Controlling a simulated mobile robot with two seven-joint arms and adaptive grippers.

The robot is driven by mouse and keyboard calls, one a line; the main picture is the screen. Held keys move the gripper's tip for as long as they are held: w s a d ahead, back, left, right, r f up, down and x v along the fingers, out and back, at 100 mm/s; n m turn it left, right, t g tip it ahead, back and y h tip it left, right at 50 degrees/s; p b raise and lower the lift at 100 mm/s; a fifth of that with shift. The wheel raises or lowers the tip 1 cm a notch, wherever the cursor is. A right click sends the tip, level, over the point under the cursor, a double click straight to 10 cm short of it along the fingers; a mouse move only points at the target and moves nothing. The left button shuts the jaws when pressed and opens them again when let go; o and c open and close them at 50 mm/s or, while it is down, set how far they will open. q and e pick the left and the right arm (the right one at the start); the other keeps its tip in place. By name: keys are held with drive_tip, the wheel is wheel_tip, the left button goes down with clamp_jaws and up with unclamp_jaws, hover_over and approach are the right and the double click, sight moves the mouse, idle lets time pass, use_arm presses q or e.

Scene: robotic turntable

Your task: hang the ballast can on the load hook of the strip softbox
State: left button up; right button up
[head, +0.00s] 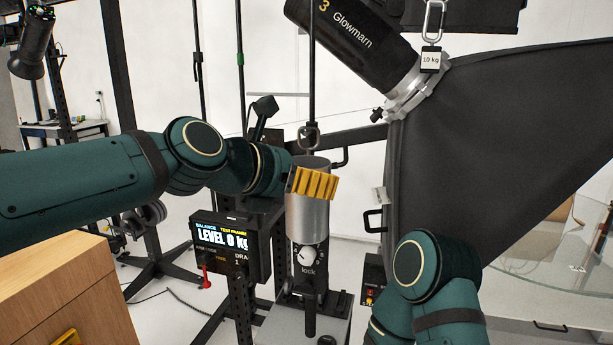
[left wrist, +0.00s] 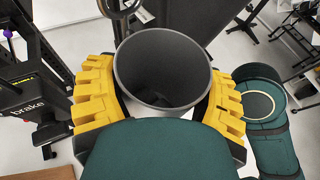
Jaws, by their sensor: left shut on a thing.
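My left gripper (head: 315,183) has its yellow fingers closed on the upper part of the silver ballast can (head: 307,222), which is upright. In the left wrist view the fingers of the gripper (left wrist: 160,100) press both sides of the can (left wrist: 160,65), whose round grey end shows. The black strip softbox (head: 490,130) is at the right, with a silver mount. My right gripper is outside the views; only a right arm link shows.
A metal link with a 10 kg tag (head: 431,60) hangs by the softbox's mount. A lock knob (head: 307,256) is just below the can. A wooden cabinet (head: 70,295) fills the lower left.

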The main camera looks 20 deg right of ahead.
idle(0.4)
use_arm(q)
drive_tip(key=o, duration=1.1)
drive_tip(key=shift+o, duration=0.2)
